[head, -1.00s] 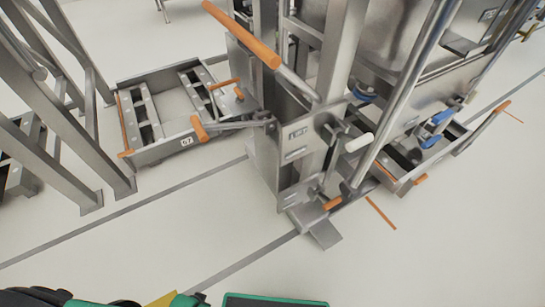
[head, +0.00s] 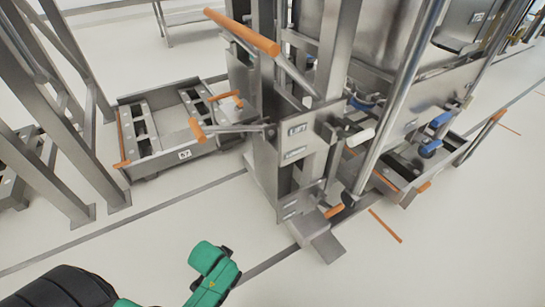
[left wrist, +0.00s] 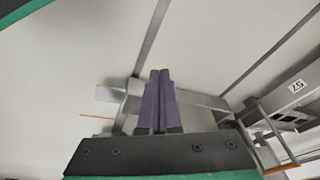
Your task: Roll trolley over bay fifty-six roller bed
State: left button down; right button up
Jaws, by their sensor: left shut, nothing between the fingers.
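The steel lift trolley (head: 288,155) stands upright in the middle of the head view, with an orange push bar (head: 242,31) at its top and smaller orange levers on its side. Low roller beds lie on both sides of it. The left bed (head: 165,160) carries a label that reads 57 in the left wrist view (left wrist: 296,86). The right bed (head: 408,198) is partly hidden behind the trolley mast, and I cannot read its number. My left gripper (left wrist: 160,72) is shut and empty, apart from the trolley. My green left arm shows low in the head view. My right gripper is not in view.
A steel rack frame (head: 60,130) stands at the left. A large steel vessel (head: 395,35) stands behind the trolley. Dark floor lines run across the pale floor, and an orange mark (head: 386,226) lies at the right. The floor in front is clear.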

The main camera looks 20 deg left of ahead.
pick_arm(q)
jog(key=w+a+r+m+t+h+b, duration=0.1)
jog(key=w+a+r+m+t+h, duration=0.1)
jog(key=w+r+m+t, duration=0.5)
jog(key=w+a+r+m+t+h+b, duration=0.1)
jog(key=w+a+r+m+t, duration=0.2)
jog(key=r, duration=0.7)
jog(key=w+a+r+m+t+h+b, duration=0.1)
jog(key=w+a+r+m+t+h, duration=0.15)
jog(key=w+r+m, duration=0.4)
jog(key=s+d+r+m+g+h, duration=0.2)
jog(key=d+r+m+h, duration=0.1)
jog(key=r+m+h, duration=0.3)
jog(key=w+d+m+b, duration=0.1)
jog(key=w+d+b, duration=0.1)
jog(key=w+d, duration=0.7)
jog(key=shift+w+f, duration=0.25)
jog(key=shift+w, duration=0.45)
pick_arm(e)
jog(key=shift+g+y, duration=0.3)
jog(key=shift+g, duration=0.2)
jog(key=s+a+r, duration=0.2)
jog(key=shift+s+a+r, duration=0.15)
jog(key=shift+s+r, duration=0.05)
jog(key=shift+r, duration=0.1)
pick_arm(q)
jog(key=shift+w+d, duration=0.1)
jog(key=shift+d, duration=0.1)
